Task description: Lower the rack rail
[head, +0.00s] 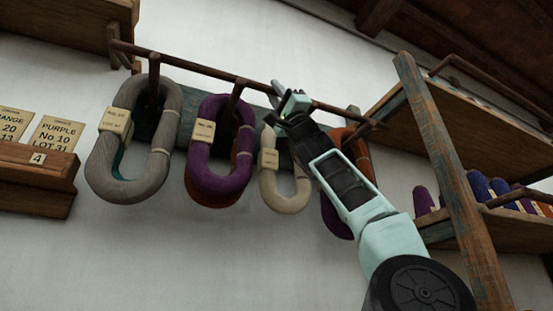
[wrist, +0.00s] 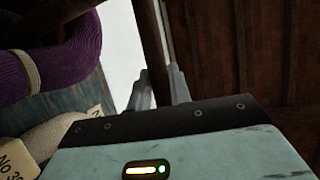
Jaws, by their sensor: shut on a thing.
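The rack rail (head: 200,67) is a thin dark brown bar. It runs across in front of the hanging yarn skeins, sloping down to the right in the head view. Its left end is at a bracket by the upper left shelf. My gripper (head: 278,90) reaches up from the lower right and is shut on the rail, right of its middle. In the wrist view the rail (wrist: 153,45) passes between the two fingers of my gripper (wrist: 161,88).
Grey (head: 101,171), purple (head: 203,170) and cream (head: 272,191) skeins hang from pegs behind the rail. An orange and purple skein (head: 363,150) is partly behind my arm. A slanted wooden post (head: 440,160) and shelves with yarn cones (head: 480,187) stand at right.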

